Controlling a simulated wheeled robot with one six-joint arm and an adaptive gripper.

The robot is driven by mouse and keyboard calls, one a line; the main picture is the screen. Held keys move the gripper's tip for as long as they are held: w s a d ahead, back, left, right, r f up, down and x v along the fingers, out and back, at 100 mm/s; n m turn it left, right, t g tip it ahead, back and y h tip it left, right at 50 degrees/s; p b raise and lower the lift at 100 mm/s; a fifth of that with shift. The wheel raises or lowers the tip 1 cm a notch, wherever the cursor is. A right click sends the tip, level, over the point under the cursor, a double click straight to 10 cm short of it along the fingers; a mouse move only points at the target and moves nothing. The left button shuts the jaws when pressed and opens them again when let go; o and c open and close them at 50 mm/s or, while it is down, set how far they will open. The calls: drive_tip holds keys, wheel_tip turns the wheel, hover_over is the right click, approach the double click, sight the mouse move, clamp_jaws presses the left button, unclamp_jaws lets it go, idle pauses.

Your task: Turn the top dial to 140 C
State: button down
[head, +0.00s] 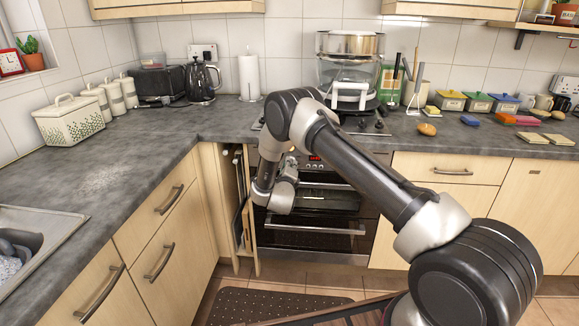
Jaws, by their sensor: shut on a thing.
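The built-in oven (315,232) stands under the counter, with a glass door and a dark control panel above it. A red lit display (315,158) shows on the panel, too small to read. My gripper (291,156) is up against the panel, left of the display, at the end of my bent arm. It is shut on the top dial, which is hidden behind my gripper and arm. The dial's pointer and scale cannot be seen.
A narrow pull-out cabinet (243,215) stands open just left of the oven, close to my wrist. A glass-walled appliance (349,75) sits above on the hob. A dark mat (270,302) lies on the floor. A sink (35,240) is at the left.

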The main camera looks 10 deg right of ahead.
drive_tip(key=shift+s+f, duration=0.1)
drive_tip(key=c, duration=1.5)
unclamp_jaws()
drive_tip(key=v, duration=1.2)
